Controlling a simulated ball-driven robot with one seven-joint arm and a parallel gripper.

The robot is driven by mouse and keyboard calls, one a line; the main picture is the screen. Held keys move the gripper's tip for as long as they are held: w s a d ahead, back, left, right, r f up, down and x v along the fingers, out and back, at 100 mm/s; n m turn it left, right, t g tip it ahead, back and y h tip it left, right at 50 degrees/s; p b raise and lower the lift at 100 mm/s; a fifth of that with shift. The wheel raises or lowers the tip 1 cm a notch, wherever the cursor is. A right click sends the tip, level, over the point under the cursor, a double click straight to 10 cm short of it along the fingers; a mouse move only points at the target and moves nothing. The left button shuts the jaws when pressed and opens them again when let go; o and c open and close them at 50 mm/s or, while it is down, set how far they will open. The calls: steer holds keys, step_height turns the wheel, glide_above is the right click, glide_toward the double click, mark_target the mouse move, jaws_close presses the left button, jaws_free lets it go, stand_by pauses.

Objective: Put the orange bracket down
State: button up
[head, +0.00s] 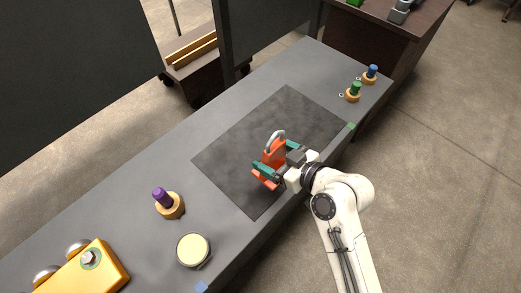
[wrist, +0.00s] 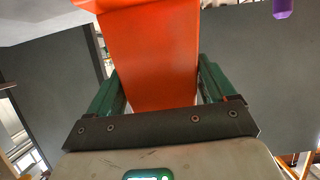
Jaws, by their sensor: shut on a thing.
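The orange bracket (head: 274,152) is above or on the dark mat (head: 232,172) on the grey bench. It has an upright orange plate, a grey curved piece at its top, and an orange part low at the left. My gripper (head: 268,168), with green fingers, is shut on the bracket from the right. In the wrist view the orange plate (wrist: 155,50) fills the space between my fingers (wrist: 160,82). I cannot tell whether the bracket's underside touches the mat; its lower part is partly hidden by my fingers.
A purple-topped peg (head: 165,202), a cream round lid (head: 193,250) and a yellow box (head: 88,270) stand toward the left front. Green (head: 354,92) and blue (head: 371,74) pegs stand at the far right end. Most of the mat around the bracket is bare.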

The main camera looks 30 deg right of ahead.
steer(key=shift+w+a+f, duration=0.2)
steer(key=shift+w+f, duration=1.15)
steer(key=shift+f, duration=0.35)
steer(key=shift+w+a+f, duration=0.2)
steer(key=shift+w+f, duration=1.15)
steer(key=shift+f, duration=0.4)
steer(key=shift+w+a+f, duration=0.2)
steer(key=shift+w+f, duration=1.15)
steer(key=shift+f, duration=0.35)
steer(key=shift+f+b, duration=0.1)
steer(key=shift+b, duration=0.2)
steer(key=shift+f, duration=0.1)
steer(key=o, duration=1.2)
steer(key=shift+o, duration=0.2)
